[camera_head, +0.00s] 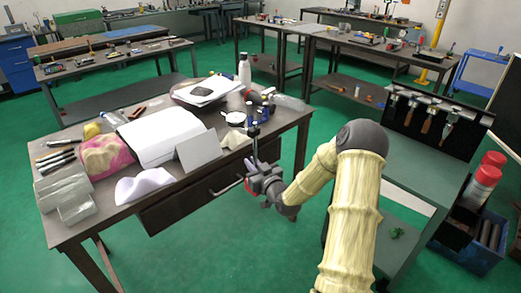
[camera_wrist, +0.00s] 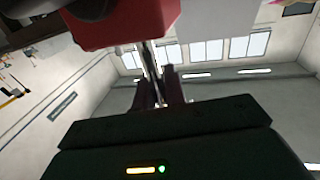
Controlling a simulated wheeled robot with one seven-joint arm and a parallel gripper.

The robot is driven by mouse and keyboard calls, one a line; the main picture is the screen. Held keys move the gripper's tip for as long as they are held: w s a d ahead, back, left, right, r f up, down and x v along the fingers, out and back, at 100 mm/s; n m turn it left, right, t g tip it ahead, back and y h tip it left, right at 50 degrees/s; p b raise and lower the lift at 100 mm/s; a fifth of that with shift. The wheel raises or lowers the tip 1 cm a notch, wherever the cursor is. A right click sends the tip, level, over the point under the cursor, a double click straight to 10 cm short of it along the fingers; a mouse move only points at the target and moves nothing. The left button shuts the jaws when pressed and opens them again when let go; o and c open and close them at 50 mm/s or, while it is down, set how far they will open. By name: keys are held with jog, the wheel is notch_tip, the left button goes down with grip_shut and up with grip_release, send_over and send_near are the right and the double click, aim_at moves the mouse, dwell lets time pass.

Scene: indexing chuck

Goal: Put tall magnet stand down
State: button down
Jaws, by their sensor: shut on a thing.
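My gripper (camera_head: 262,180) is just off the right front edge of the workbench. It is shut on the tall magnet stand. The stand's thin dark upright (camera_head: 253,145) rises above the gripper, roughly vertical, and overlaps the bench top in the head view. A red part (camera_head: 249,187), probably of the stand, shows beside the gripper. In the wrist view a large red block (camera_wrist: 125,22) fills the upper middle, with a thin metal rod (camera_wrist: 149,60) between it and my dark fingers (camera_wrist: 160,92). Whether the stand touches the bench cannot be told.
The workbench (camera_head: 150,198) holds an open book (camera_head: 160,135), a grey plate (camera_head: 199,150), a white cloth (camera_head: 143,185), pens, a bottle (camera_head: 244,70) and a small round dish (camera_head: 238,118). Its front right is partly clear.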

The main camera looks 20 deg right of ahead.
jog(key=s+a+f+h, duration=0.1)
jog(key=s+a+f, duration=0.1)
jog(key=a+f, duration=0.2)
jog(key=s+a+f+m, duration=0.1)
jog(key=a+f, duration=0.3)
jog(key=f, duration=0.5)
jog(key=s+a+f+h, duration=0.1)
jog(key=s+a+f, duration=0.2)
jog(key=f, duration=0.4)
jog(key=shift+s+a+f+m+h, duration=0.3)
jog(key=shift+s+a, duration=0.1)
jog(key=shift+a, duration=0.05)
jog(key=shift+w+d, duration=0.1)
